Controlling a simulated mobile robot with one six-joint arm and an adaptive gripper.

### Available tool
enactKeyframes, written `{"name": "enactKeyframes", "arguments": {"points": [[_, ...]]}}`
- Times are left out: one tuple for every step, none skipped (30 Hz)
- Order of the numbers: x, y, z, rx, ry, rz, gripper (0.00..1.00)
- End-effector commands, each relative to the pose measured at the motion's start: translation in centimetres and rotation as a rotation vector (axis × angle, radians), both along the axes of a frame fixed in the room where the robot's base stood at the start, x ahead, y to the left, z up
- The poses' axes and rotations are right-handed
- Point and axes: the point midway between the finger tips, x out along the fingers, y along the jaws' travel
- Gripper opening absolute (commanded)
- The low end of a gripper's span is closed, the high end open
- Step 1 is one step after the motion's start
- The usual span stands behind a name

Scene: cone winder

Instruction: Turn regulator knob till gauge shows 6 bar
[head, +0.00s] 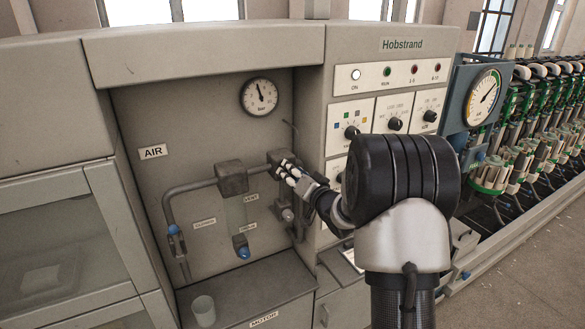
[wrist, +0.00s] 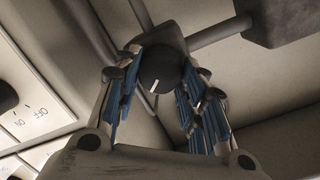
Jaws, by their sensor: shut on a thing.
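The small round air gauge (head: 259,96), marked "bar", is on the recessed panel in the head view. Its needle points almost straight up, slightly left; the numbers are too small to read. The black regulator knob (wrist: 158,66) has a white line on its face and sits between my finger pads in the wrist view. The knob is hidden by my gripper in the head view, in front of the regulator body (head: 279,160). My gripper (head: 291,171) is shut on the knob, with blue pads on both sides of it (wrist: 164,72).
A filter bowl unit (head: 232,178) and pipe (head: 180,189) are left of my gripper. The side wall with a switch panel (head: 350,118) is close on the right. A cup (head: 203,311) stands on the ledge (head: 240,292) below. A larger gauge (head: 483,97) is further right.

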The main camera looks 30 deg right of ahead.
Motion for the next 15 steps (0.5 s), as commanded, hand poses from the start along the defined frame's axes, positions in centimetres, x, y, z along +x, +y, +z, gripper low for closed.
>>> {"name": "enactKeyframes", "arguments": {"points": [[0.01, -0.04, 0.23, 0.035, 0.002, 0.001, 0.14], [0.01, -0.05, 0.24, 0.058, 0.001, 0.000, 0.14], [0.01, -0.07, 0.25, 0.085, 0.002, 0.000, 0.14], [0.01, -0.09, 0.24, 0.104, 0.002, 0.000, 0.14], [0.02, -0.10, 0.21, 0.124, 0.003, 0.000, 0.14], [0.02, -0.12, 0.16, 0.147, 0.005, 0.000, 0.14], [0.03, -0.13, 0.14, 0.163, 0.006, -0.001, 0.14], [0.02, -0.13, 0.14, 0.178, 0.005, -0.001, 0.14], [0.02, -0.13, 0.14, 0.197, 0.006, -0.001, 0.14], [0.02, -0.13, 0.14, 0.210, 0.006, 0.000, 0.14], [0.03, -0.14, 0.14, 0.221, 0.006, -0.001, 0.14], [0.04, -0.14, 0.14, 0.234, 0.006, 0.000, 0.14], [0.03, -0.13, 0.13, 0.244, 0.006, 0.000, 0.14], [0.03, -0.13, 0.12, 0.251, 0.006, 0.000, 0.14], [0.03, -0.14, 0.11, 0.259, 0.007, 0.000, 0.14]]}}
